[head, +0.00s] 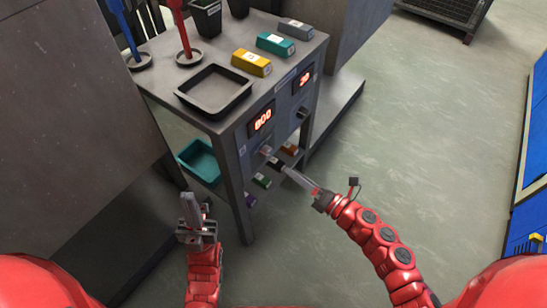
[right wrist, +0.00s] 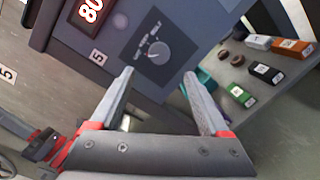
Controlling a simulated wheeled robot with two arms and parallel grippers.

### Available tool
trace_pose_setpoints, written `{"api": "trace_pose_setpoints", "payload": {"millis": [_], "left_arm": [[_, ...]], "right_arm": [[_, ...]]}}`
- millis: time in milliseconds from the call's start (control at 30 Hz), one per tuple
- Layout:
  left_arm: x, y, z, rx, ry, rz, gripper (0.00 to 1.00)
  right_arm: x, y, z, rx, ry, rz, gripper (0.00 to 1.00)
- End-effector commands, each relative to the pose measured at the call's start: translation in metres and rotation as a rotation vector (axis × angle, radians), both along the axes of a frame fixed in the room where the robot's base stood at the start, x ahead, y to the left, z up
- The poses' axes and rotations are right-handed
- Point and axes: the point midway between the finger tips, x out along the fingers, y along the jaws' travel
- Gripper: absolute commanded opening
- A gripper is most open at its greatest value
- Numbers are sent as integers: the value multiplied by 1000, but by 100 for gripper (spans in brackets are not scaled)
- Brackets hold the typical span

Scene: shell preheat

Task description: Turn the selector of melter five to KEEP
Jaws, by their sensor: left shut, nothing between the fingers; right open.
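The selector (right wrist: 158,52) is a round grey knob on a dark plate on the front panel in the right wrist view. Small white lettering lies around it, too small to read surely. A white label with a 5 (right wrist: 97,57) is beside it, below a red-lit display (right wrist: 90,10). My right gripper (right wrist: 168,92) is open, its fingers pointing towards the panel on either side below the knob, with nothing between them. In the head view my right gripper (head: 283,168) is close in front of the panel. My left gripper (head: 189,197) is shut and empty, left of the bench.
The grey bench (head: 225,125) carries a black tray (head: 213,91) and yellow, teal and grey boxes (head: 251,63). A second display (head: 303,79) and knob (head: 303,112) are further right. A lower shelf holds several small blocks and a teal tray (head: 199,162). Floor at right is clear.

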Motion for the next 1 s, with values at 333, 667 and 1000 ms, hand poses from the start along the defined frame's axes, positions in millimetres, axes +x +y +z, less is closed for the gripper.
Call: {"api": "trace_pose_setpoints", "payload": {"millis": [333,667,1000], "left_arm": [[0,0,-6,0,0,0,0],[0,0,-7,0,0,0,0],[0,0,-7,0,0,0,0]], "right_arm": [[50,56,1,4,-1,5,80],[64,70,1,3,-1,2,80],[63,69,1,3,0,1,51]]}}
